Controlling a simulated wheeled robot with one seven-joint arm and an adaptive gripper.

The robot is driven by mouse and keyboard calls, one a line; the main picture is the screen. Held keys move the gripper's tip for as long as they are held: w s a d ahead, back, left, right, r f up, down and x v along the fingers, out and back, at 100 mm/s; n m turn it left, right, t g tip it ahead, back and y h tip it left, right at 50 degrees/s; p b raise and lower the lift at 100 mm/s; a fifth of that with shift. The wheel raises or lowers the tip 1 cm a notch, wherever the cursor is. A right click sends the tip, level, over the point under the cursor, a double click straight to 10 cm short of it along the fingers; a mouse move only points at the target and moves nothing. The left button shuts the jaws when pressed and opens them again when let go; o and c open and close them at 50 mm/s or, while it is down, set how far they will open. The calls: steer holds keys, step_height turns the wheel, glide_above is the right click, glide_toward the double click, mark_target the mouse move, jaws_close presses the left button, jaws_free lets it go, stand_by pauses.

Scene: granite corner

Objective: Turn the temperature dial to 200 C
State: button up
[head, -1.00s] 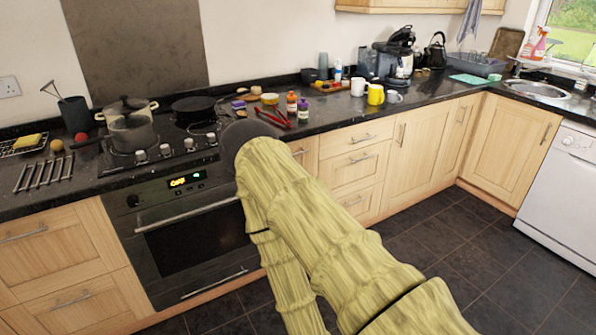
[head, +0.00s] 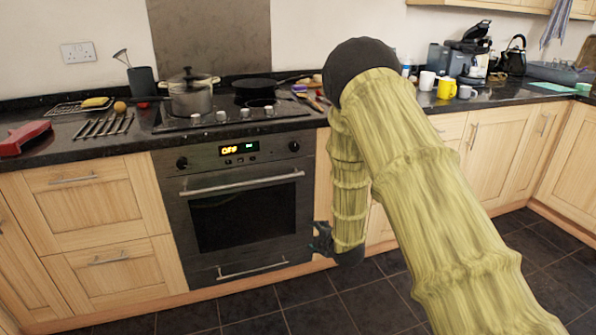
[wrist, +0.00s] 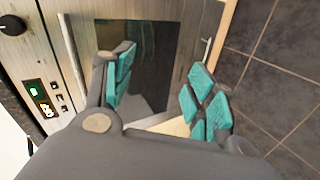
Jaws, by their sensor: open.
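The built-in oven's control panel has a left dark dial (head: 182,163) and a right dark dial (head: 294,146), with a lit display (head: 239,148) between them. Its amber text looks like "OFF". I cannot tell which dial sets temperature, nor read any marks. My gripper (head: 322,238) is low in front of the oven's right edge, below and apart from the dials. In the wrist view my gripper (wrist: 160,88) is open and empty, its teal pads spread before the oven door. One dial (wrist: 12,24), apparently the right one, shows at upper left there.
The oven door (head: 245,215) is shut, with a bar handle (head: 243,182) across its top. A pot (head: 190,95) and a pan (head: 255,88) stand on the hob above. A red object (head: 22,138) lies on the counter at left. The floor before the oven is clear.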

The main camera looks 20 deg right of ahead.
steer(key=w+d+r+n+t+b, duration=0.1)
steer(key=w+r+n+t+b, duration=0.25)
steer(key=w+r, duration=0.4)
steer(key=n+t+y+b, duration=0.2)
steer(key=n+b, duration=0.2)
steer(key=n, duration=0.3)
glide_toward(296, 148)
steer(key=w, duration=0.2)
steer(key=w+a+b, duration=0.1)
steer(key=w, duration=0.5)
steer(key=shift+a, duration=0.2)
steer(key=c, duration=1)
steer(key=shift+c, duration=0.2)
